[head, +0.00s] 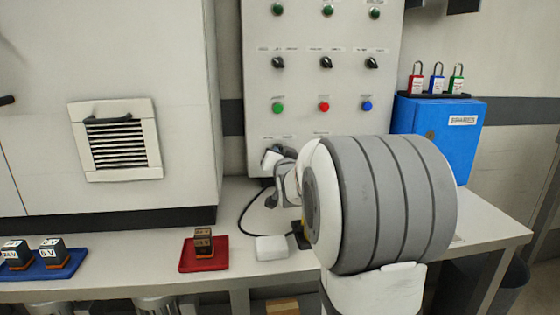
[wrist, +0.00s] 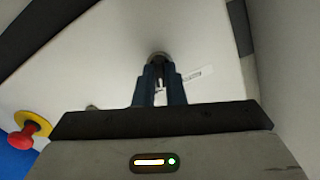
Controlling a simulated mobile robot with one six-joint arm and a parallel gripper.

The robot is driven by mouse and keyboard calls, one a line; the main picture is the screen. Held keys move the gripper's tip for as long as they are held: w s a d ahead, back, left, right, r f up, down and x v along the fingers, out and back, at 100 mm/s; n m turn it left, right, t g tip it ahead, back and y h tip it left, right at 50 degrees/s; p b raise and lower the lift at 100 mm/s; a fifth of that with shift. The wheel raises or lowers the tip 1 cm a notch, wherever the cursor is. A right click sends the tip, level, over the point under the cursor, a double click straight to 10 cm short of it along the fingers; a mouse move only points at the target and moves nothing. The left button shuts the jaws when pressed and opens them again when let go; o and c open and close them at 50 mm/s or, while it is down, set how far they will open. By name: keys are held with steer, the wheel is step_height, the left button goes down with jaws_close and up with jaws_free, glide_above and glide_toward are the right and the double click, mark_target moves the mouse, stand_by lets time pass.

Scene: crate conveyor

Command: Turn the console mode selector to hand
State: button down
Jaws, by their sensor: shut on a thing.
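The grey console panel (head: 300,110) stands behind my arm. My gripper (wrist: 160,72) is shut on a round dark selector knob (wrist: 158,57) on the panel face, in the wrist view. Only the knob's outer end shows beyond the fingers, and its pointer position cannot be told.
Three black selectors (head: 326,62) and a row of coloured buttons (head: 323,106) sit higher on the panel. A red mushroom button (wrist: 22,138) on yellow is left of my gripper. A blue box (head: 436,125) with padlocks, a red tray (head: 190,262) and a white block (head: 271,248) are nearby.

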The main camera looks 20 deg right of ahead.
steer(key=shift+f+m+b, duration=0.1)
steer(key=shift+m+b, duration=0.5)
steer(key=shift+m, duration=1.4)
steer(key=c, duration=1.5)
jaws_free()
steer(key=p+v, duration=0.1)
steer(key=v, duration=0.7)
steer(key=shift+p, duration=0.4)
